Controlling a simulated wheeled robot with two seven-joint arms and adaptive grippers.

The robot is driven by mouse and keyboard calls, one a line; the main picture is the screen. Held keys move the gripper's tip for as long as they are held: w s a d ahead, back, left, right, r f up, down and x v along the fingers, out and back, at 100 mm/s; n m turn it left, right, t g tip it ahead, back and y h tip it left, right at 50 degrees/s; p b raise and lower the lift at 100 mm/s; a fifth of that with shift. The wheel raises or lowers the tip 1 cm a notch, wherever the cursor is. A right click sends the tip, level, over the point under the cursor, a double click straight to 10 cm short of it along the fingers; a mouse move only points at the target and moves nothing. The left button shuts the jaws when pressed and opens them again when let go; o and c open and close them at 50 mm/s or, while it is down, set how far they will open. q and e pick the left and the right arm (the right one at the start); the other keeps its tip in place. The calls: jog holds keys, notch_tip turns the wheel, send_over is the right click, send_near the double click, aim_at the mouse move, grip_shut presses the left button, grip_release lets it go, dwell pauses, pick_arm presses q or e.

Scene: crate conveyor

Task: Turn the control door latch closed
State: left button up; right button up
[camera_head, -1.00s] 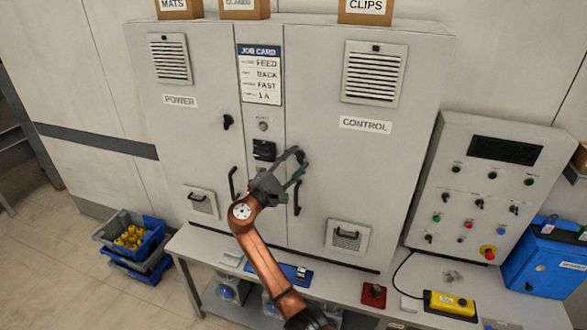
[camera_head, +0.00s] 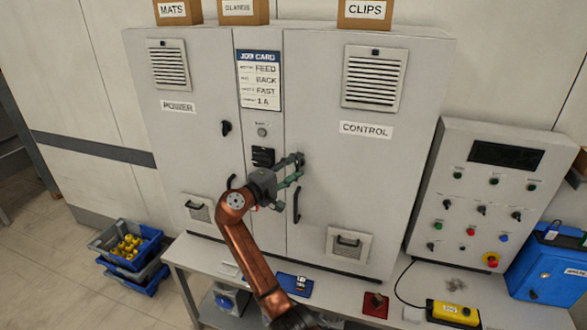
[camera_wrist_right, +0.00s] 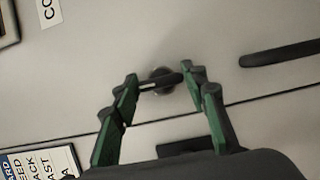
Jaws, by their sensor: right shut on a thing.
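The control door (camera_head: 352,185) is the right door of the grey cabinet and sits shut. Its small dark latch (camera_wrist_right: 160,82) shows in the right wrist view, on the door near the seam, between the green fingertips. My right gripper (camera_wrist_right: 162,84) is shut on the latch; in the head view the gripper (camera_head: 297,168) hides most of it. In the wrist view the latch's bar lies roughly across the line between the two fingers. The door's black handle (camera_head: 297,205) is just below the gripper, and it also shows in the wrist view (camera_wrist_right: 282,53). My left gripper is out of view.
The power door (camera_head: 190,130) at left has its own black latch (camera_head: 226,128). A job card (camera_head: 259,80) hangs between the doors. A bench (camera_head: 345,292) below carries a blue tray (camera_head: 294,284) and a yellow box (camera_head: 452,312). A control panel (camera_head: 480,195) stands right.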

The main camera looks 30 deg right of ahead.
dwell(0.3)
jog(key=o, duration=1.2)
jog(key=shift+d, duration=0.1)
jog(key=shift+c, duration=0.2)
jog(key=v, duration=1.2)
